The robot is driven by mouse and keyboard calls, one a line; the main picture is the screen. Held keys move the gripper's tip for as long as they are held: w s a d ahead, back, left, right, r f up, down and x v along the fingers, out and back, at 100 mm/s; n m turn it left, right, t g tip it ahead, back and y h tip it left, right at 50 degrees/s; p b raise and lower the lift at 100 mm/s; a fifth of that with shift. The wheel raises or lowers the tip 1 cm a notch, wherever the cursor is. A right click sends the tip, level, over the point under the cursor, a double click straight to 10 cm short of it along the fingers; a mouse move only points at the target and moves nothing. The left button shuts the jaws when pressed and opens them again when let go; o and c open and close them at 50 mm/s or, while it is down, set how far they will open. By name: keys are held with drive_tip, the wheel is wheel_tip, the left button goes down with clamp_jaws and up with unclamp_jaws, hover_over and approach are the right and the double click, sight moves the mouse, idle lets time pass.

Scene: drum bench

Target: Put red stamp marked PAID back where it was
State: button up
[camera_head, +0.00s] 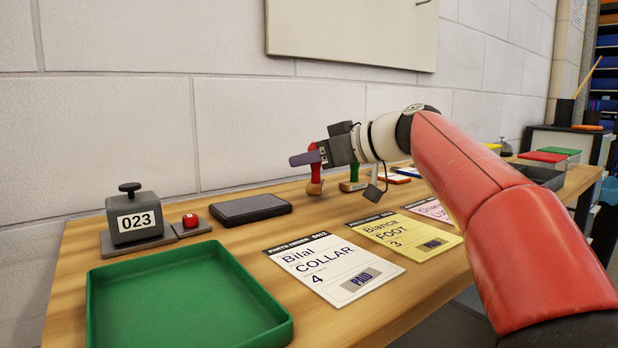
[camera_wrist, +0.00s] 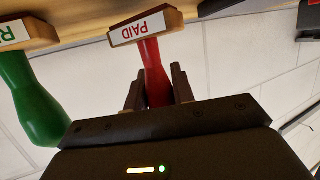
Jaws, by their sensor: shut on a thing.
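The red stamp marked PAID (camera_head: 315,170) is upright near the back of the bench, with a red handle and wooden base. My gripper (camera_head: 306,158) is shut on its handle from the right side. In the wrist view, which is upside down, the PAID label (camera_wrist: 141,27) reads clearly and the red handle (camera_wrist: 154,72) runs down between my fingers (camera_wrist: 158,84). I cannot tell whether the base touches the bench. A green stamp (camera_head: 354,173) stands just to the right; it also shows in the wrist view (camera_wrist: 36,100), its label partly cut off.
A dark ink pad (camera_head: 250,208) lies left of the red stamp. Further left are a 023 counter (camera_head: 135,220) and a green tray (camera_head: 180,295). White (camera_head: 330,265), yellow (camera_head: 405,235) and pink cards lie in front. The wall is close behind.

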drive_tip(key=shift+f, duration=0.5)
drive_tip(key=shift+f, duration=0.2)
drive_tip(key=o, duration=1)
drive_tip(key=shift+r, duration=0.15)
drive_tip(key=shift+s+d, duration=0.1)
drive_tip(key=shift+d, duration=0.1)
drive_tip(key=v, duration=1.1)
drive_tip(key=shift+s+d+r+b, duration=0.15)
drive_tip(key=shift+d+r+b, duration=0.1)
drive_tip(key=shift+b, duration=0.1)
